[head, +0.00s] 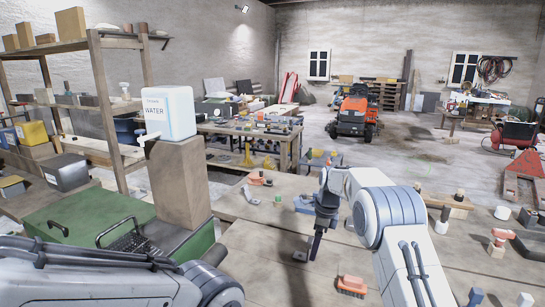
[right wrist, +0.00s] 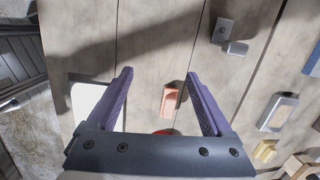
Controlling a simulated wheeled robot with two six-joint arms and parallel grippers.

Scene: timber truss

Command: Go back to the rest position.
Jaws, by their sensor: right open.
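My right gripper (head: 314,250) hangs over the wooden workbench (head: 262,240) in the head view, pointing down, with my white arm behind it. In the right wrist view the right gripper (right wrist: 158,82) has its two purple fingers wide apart with nothing held between them. The plank top (right wrist: 155,40) lies below, and an orange block-like thing (right wrist: 171,101) shows between the fingers, apart from them. My left arm crosses the lower left of the head view; its gripper is out of the picture.
An orange brush (head: 352,284) lies at the bench front. Small metal pieces (right wrist: 222,32) and a blue-grey block (right wrist: 278,112) lie on the planks. A white water container (head: 168,112) stands on a wooden block (head: 178,180) at left, beside a green toolbox (head: 90,215).

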